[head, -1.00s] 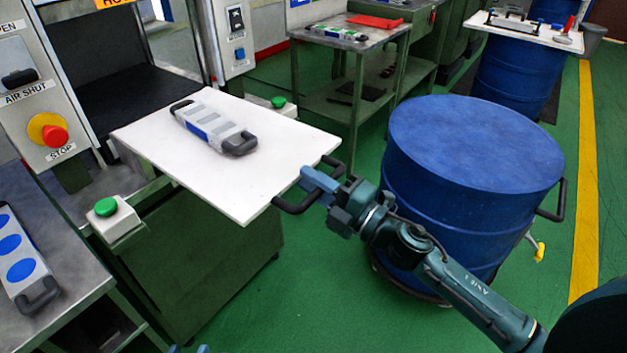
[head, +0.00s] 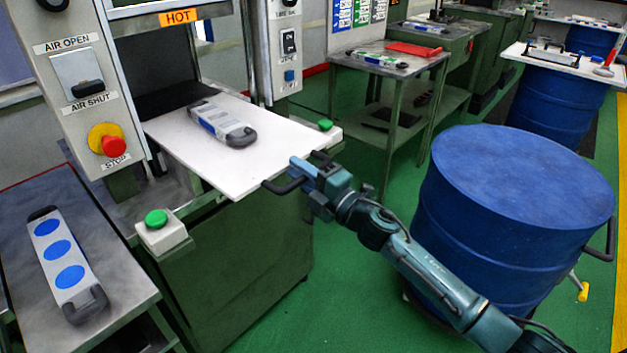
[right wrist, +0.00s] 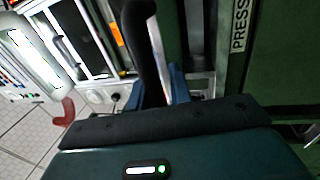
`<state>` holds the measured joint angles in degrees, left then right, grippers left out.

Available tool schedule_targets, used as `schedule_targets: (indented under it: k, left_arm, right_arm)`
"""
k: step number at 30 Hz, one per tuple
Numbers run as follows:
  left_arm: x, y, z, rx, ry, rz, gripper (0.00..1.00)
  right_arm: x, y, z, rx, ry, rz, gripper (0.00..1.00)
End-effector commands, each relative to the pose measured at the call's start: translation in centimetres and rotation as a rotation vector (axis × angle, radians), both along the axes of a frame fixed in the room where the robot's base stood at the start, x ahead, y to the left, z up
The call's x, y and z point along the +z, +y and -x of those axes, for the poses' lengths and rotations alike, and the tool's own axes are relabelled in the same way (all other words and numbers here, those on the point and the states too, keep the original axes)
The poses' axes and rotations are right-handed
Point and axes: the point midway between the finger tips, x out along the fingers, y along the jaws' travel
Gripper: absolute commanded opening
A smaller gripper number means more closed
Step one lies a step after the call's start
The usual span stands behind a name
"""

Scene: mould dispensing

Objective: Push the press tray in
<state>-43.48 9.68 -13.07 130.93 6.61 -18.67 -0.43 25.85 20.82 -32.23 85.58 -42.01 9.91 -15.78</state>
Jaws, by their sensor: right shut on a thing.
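The press tray (head: 215,165) is a white flat board, level, with its far end at the dark opening of the press. A black handle (head: 283,188) sticks out from its near edge, and parts of it show on both sides of my right gripper. My right gripper (head: 302,168) is shut on this handle. The handle also shows in the right wrist view (right wrist: 145,50), running between the blue fingers. A grey mould (head: 222,123) with dark end grips lies on the tray. My left gripper is not in view.
A green button box (head: 157,219) stands left of the tray, another (head: 325,125) right of it. A side table (head: 25,250) at left holds a mould with blue discs (head: 63,262). A blue drum (head: 515,230) stands close to my right arm.

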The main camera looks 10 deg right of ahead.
Motion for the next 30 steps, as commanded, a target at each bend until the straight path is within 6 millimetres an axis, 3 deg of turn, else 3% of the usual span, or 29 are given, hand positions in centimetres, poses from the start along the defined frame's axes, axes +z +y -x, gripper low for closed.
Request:
schedule_targets:
  k: [1, 18, 19, 24, 30]
  left_arm:
    - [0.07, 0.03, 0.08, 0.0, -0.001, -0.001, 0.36]
    - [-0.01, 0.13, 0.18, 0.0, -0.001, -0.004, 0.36]
    - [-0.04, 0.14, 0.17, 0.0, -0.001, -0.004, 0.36]
    - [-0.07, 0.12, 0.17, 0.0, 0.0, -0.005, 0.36]
    - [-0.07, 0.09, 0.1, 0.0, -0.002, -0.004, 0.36]
  right_arm:
    - [0.98, 0.25, -0.33, 0.004, -0.014, -0.013, 0.0]
    - [1.12, 0.56, -0.89, 0.004, -0.016, -0.012, 0.0]
    - [1.12, 0.55, -0.89, 0.004, -0.016, -0.012, 0.23]
    - [0.96, 0.55, -0.88, 0.003, -0.014, -0.009, 0.36]
    - [0.64, 0.55, -0.86, 0.002, -0.01, -0.005, 0.36]
